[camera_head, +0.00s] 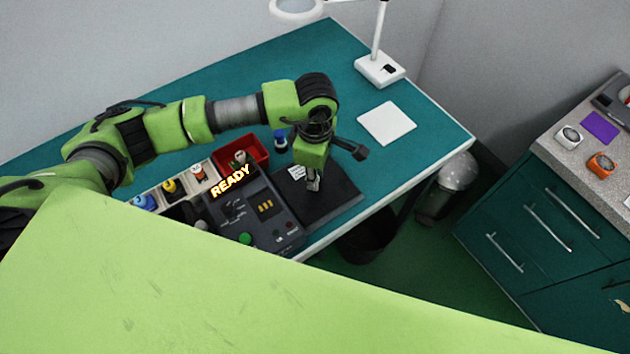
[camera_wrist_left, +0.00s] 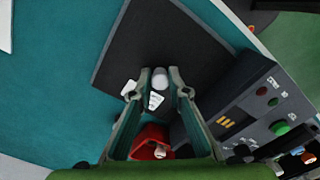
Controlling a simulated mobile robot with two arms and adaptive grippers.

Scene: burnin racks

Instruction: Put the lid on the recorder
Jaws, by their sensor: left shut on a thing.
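My left gripper (camera_head: 313,186) is over the black mat (camera_head: 345,196) on the teal bench. It is shut on a small pale grey piece, which shows between the fingertips in the left wrist view (camera_wrist_left: 160,80). A white part with dark marks (camera_wrist_left: 154,101) shows just beside it between the fingers. I cannot tell whether these are the lid, the recorder or both, nor whether they touch the mat. A small white label (camera_head: 297,172) lies on the mat beside the gripper. My right gripper is not in view.
A dark console (camera_head: 262,228) reading READY stands left of the mat, with a red bin (camera_head: 255,150) behind it. A white square (camera_head: 387,123) and a lamp base (camera_head: 380,69) are on the bench. A counter at right holds white (camera_head: 568,136) and orange (camera_head: 601,163) devices.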

